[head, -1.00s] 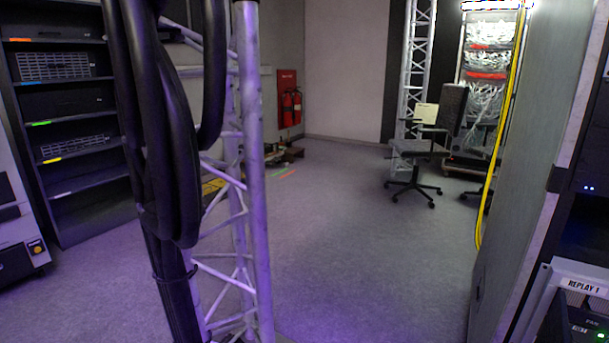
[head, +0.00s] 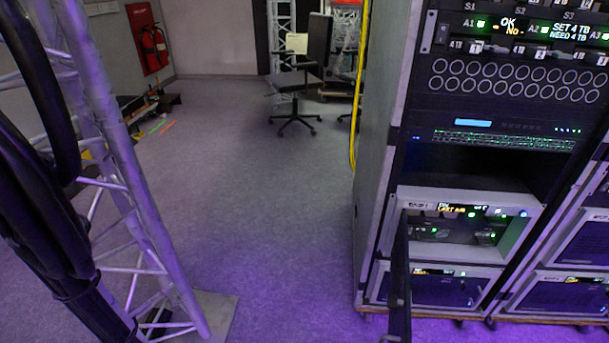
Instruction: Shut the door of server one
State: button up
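A grey-framed server unit (head: 520,212) sits low in the rack at the right of the head view. A small label on its top left looks like the "REPLAY 1" label, but is hard to read now. Its front is open and shows a dark bay with green lights. A dark, thin door (head: 400,285) stands swung out from the unit's left side, seen nearly edge-on, pointing towards me. Its lower end reaches the bottom of the picture. My gripper is not in view.
A similar closed unit (head: 440,287) sits below, and another rack (head: 570,245) stands at the right. A truss (head: 135,190) with thick black cables (head: 45,215) rises at the left. A chair (head: 295,90) stands far back. The floor between truss and rack is clear.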

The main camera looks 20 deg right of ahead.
aim_at(400, 324)
jog(key=i+j+z, duration=0.1)
jog(key=j+z, duration=0.9)
jog(key=i+j, duration=0.05)
